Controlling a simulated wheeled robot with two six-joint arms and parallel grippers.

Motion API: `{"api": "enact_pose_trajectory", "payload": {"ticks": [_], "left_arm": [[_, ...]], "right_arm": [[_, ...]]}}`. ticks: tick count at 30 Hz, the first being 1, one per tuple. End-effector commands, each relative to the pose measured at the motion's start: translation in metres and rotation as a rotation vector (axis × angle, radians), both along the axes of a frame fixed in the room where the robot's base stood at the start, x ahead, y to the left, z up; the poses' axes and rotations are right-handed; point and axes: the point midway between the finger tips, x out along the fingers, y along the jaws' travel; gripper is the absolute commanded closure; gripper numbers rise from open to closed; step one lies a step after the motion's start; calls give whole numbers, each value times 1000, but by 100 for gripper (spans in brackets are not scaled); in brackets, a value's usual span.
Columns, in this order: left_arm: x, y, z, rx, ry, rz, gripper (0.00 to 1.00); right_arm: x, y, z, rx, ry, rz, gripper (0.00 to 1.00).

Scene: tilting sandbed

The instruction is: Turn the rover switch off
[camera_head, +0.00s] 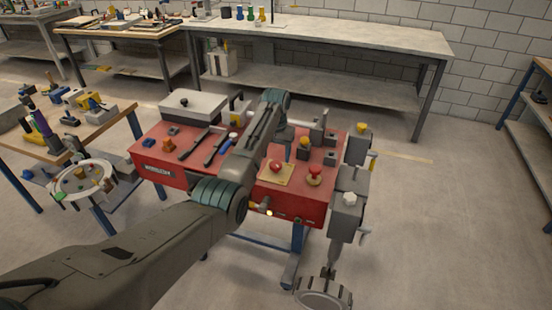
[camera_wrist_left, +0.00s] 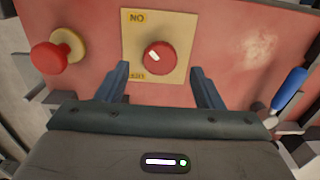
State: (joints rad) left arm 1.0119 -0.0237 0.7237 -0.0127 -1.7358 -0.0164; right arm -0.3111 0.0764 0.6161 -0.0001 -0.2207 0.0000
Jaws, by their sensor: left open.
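The switch is a red round knob (camera_wrist_left: 157,57) with a white mark, on a cream plate (camera_wrist_left: 180,24) in the left wrist view. The mark slants toward the plate's upper left, where upside-down lettering shows. Smaller lettering at the lower left is hard to read. In the head view the red knob (camera_head: 276,166) sits near the front of the red bench top. My left gripper (camera_wrist_left: 160,70) is open and empty, its fingers at both lower sides of the knob, apart from it in the picture. My forearm hides part of the bench in the head view.
A red mushroom button (camera_head: 314,172) on a yellow base is beside the plate. Dark tools (camera_head: 203,146) lie left of my forearm on the red bench (camera_head: 160,164). A grey case (camera_head: 194,106) stands at its back left. A screwdriver's blue handle (camera_wrist_left: 289,89) shows at right in the wrist view.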

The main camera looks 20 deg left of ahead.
Motion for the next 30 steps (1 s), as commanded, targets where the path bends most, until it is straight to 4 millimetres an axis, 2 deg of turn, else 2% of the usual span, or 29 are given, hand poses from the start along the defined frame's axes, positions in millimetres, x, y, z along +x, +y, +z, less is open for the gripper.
{"api": "enact_pose_trajectory", "payload": {"ticks": [3,7,11,18,25,30], "left_arm": [[-1,0,-19,0,3,0,39],[0,0,-32,0,1,0,39],[0,0,-37,0,1,0,39],[0,0,-38,0,0,0,39],[0,0,-38,0,0,0,83],[0,0,-37,0,0,5,83]], "right_arm": [[3,-1,5,-1,-3,0,64],[12,-2,6,-2,-14,1,64],[17,-3,7,-3,-21,1,64],[15,-5,7,-5,-18,2,64],[13,-5,7,-5,-17,2,64],[13,-5,7,-5,-16,2,64]]}}
